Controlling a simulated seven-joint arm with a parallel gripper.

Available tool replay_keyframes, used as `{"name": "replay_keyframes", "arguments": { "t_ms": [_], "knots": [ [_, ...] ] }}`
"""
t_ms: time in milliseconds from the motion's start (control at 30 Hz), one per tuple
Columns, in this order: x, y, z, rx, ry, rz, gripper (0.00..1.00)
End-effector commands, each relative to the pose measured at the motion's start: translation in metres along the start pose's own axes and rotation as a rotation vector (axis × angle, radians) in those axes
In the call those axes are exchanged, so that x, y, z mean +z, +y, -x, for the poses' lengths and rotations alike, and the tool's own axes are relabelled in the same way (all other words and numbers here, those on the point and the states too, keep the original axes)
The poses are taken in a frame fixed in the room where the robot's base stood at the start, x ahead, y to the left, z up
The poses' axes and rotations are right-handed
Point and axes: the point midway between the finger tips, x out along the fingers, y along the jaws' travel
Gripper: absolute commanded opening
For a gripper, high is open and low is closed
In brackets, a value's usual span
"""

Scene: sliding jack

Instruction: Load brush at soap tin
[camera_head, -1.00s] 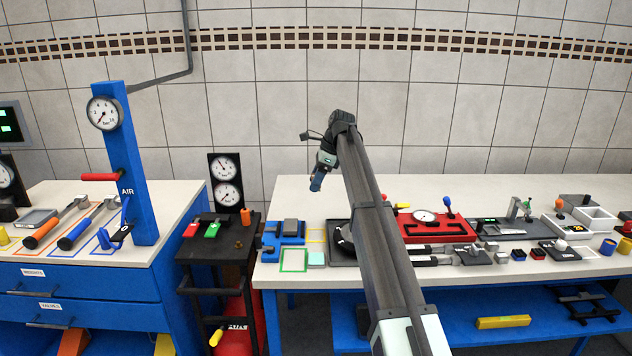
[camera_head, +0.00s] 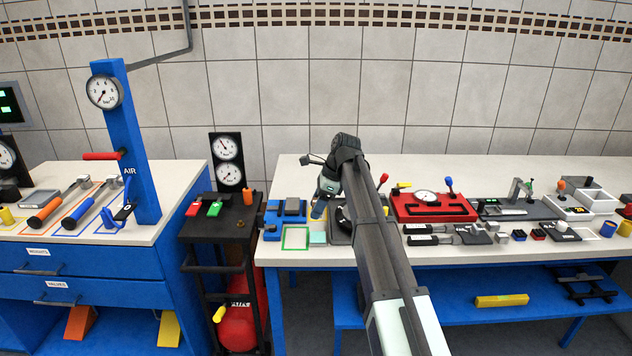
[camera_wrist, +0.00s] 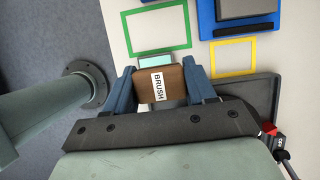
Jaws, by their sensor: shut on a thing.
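My gripper (camera_wrist: 160,86) is shut on a brown block labelled BRUSH (camera_wrist: 144,90), between its two blue fingers. In the head view my gripper (camera_head: 318,210) points down, low over the front of the right-hand bench, and the brush cannot be made out there. A pale teal block (camera_wrist: 156,62) shows just beyond the brush in the wrist view, partly hidden by it. The same block (camera_head: 318,238) lies near the bench's front edge in the head view. I cannot tell for certain which thing is the soap tin.
A green outlined square (camera_head: 296,237) lies left of the teal block, with a blue fixture (camera_head: 272,221) behind. A dark tray (camera_wrist: 262,98) is at the right, beside a yellow outline (camera_wrist: 232,72). A red case with a gauge (camera_head: 440,212) stands farther right.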

Motion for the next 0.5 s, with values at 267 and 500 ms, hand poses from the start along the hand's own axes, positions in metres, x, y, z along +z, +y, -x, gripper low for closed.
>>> {"name": "replay_keyframes", "arguments": {
  "t_ms": [267, 500],
  "knots": [
    [-0.005, 0.014, -0.007, -0.003, 0.0, -0.009, 0.31],
    [-0.01, 0.015, -0.019, -0.003, 0.0, -0.008, 0.31]
  ]
}}
